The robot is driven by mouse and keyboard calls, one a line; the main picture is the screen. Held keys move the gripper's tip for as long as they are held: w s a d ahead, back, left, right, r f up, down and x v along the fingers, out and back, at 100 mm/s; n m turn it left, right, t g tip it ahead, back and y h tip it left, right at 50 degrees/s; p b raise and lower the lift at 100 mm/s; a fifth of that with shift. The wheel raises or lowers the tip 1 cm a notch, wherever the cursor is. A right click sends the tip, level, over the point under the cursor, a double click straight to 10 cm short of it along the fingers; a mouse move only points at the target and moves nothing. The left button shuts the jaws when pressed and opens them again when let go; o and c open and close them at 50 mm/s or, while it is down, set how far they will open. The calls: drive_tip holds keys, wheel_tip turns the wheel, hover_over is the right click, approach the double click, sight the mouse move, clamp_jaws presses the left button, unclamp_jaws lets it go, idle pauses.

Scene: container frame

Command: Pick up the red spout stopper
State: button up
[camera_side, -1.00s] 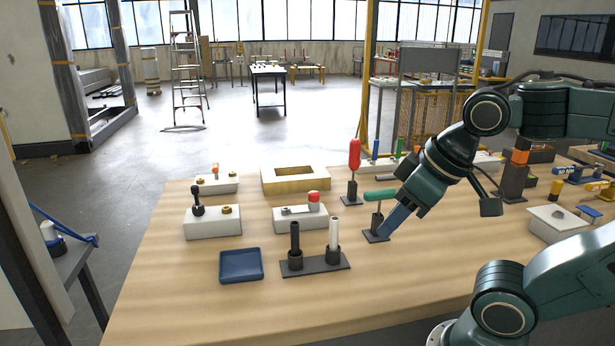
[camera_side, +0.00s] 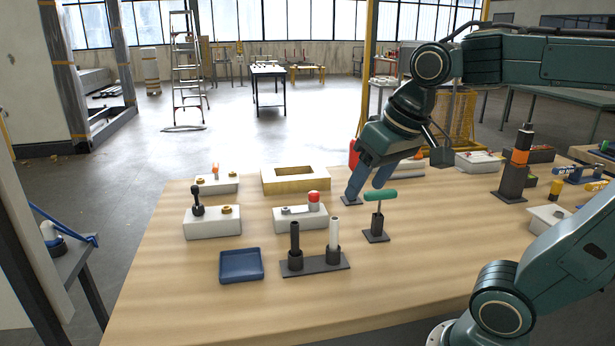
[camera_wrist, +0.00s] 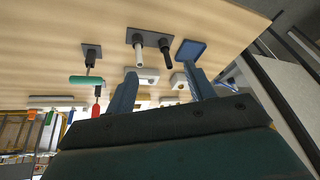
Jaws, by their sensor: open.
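A taller red-handled piece (camera_side: 353,154) on a dark base is partly hidden behind my gripper. It also shows in the wrist view (camera_wrist: 97,109), left of the fingers. My gripper (camera_side: 364,189) is open and empty, tilted down above the table to the right of the white block. In the wrist view my gripper's fingers (camera_wrist: 161,73) are spread wide, and the red cap cannot be made out clearly.
A green-handled piece (camera_side: 378,196) stands close in front of my gripper. A dark stand with black and white rods (camera_side: 330,262) and a blue tray (camera_side: 241,278) lie nearer. More white blocks (camera_side: 212,226) stand left. The front left of the table is clear.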

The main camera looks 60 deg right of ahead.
drive_tip(key=w+d+r+m+g, duration=0.1)
drive_tip(key=w+d+r+m, duration=0.25)
drive_tip(key=w, duration=0.35)
drive_tip(key=m+g, duration=0.4)
drive_tip(key=m, duration=0.7)
hover_over(314, 192)
wheel_tip(314, 192, down, 7)
drive_tip(key=shift+s+a, duration=0.1)
drive_tip(key=shift+f, duration=4.3)
drive_tip(key=shift+f, duration=0.1)
drive_tip(key=shift+f, duration=2.5)
drive_tip(key=shift+c, duration=0.4)
